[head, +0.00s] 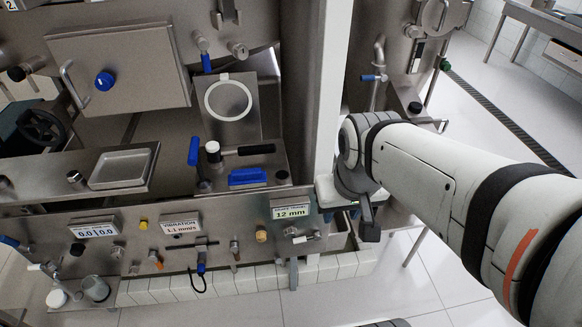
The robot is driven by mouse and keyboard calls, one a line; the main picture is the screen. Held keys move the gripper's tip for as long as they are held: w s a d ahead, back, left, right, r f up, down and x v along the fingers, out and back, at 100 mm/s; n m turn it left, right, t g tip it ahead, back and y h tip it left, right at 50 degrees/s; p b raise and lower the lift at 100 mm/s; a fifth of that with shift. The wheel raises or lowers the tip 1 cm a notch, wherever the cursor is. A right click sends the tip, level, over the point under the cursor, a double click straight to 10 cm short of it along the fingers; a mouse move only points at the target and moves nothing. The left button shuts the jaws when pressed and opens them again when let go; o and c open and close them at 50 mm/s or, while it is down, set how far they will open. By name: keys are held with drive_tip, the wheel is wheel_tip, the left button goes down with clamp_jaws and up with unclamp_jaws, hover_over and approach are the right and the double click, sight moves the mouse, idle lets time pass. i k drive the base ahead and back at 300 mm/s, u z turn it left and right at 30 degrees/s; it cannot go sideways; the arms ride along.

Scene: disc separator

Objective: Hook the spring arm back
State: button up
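My arm reaches in from the right, and its wrist ends beside the white post. A dark end piece of my gripper (369,220) hangs below the wrist, close to the right end of the front panel. Its fingers cannot be made out clearly, so I cannot tell whether it is open or shut. I cannot surely pick out the spring arm; it may be hidden behind my wrist.
A black-handled lever (256,150), a blue lever (193,151) and a blue handle (248,176) stand on the steel deck. A shallow tray (122,169) lies to the left. The white post (332,90) stands close left of my wrist.

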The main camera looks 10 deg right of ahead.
sight(316, 235)
drive_tip(key=z, duration=0.05)
drive_tip(key=i, duration=0.5)
drive_tip(key=u, duration=1.2)
drive_tip(key=k, duration=1.15)
drive_tip(key=z, duration=0.55)
drive_tip(key=i, duration=1)
drive_tip(key=u, duration=0.2)
